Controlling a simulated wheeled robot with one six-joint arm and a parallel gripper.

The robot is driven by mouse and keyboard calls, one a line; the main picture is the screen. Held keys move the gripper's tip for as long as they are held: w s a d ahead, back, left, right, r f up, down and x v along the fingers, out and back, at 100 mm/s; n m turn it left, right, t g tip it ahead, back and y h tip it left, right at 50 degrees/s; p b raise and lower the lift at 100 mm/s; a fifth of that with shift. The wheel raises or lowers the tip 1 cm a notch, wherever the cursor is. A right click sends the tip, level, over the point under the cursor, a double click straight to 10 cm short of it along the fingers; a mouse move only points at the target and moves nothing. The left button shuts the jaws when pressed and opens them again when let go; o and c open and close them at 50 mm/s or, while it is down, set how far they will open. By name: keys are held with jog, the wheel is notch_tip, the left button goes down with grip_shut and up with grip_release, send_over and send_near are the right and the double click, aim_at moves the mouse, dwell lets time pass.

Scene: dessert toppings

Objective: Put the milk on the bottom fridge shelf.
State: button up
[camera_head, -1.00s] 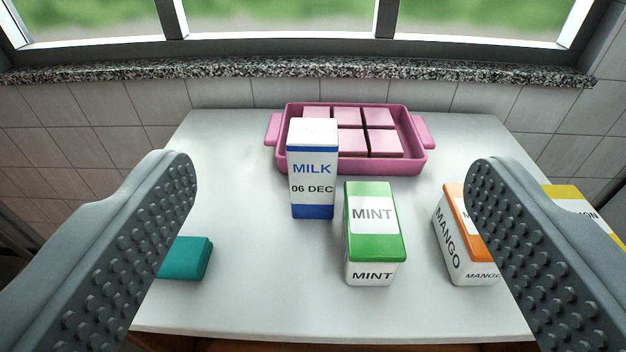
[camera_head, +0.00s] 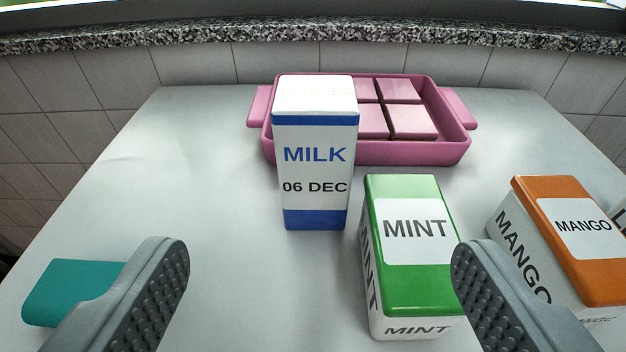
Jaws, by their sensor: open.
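The milk carton (camera_head: 316,180) is white with blue bands and reads "MILK 06 DEC". It stands upright on the white table, in front of the pink tray and left of the mint box. My gripper (camera_head: 318,262) is open and empty, with its two ridged fingers low in the view, on the near side of the milk. The milk lies beyond the gap between the fingers, apart from both. The fridge and its shelves are not in view.
The green mint box (camera_head: 413,255) stands close to the right finger, which overlaps it in view. The orange mango box (camera_head: 560,235) is farther right. A teal block (camera_head: 75,288) lies beside the left finger. The pink tray (camera_head: 456,152) holds several pink squares. The table's left side (camera_head: 150,170) is clear.

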aim_at(318, 140)
jog(key=x, duration=1.2)
jog(key=shift+w+f, duration=0.15)
jog(key=shift+f, duration=0.05)
jog(key=shift+x, duration=2.7)
jog(key=shift+a, duration=0.1)
jog(key=c, duration=1.5)
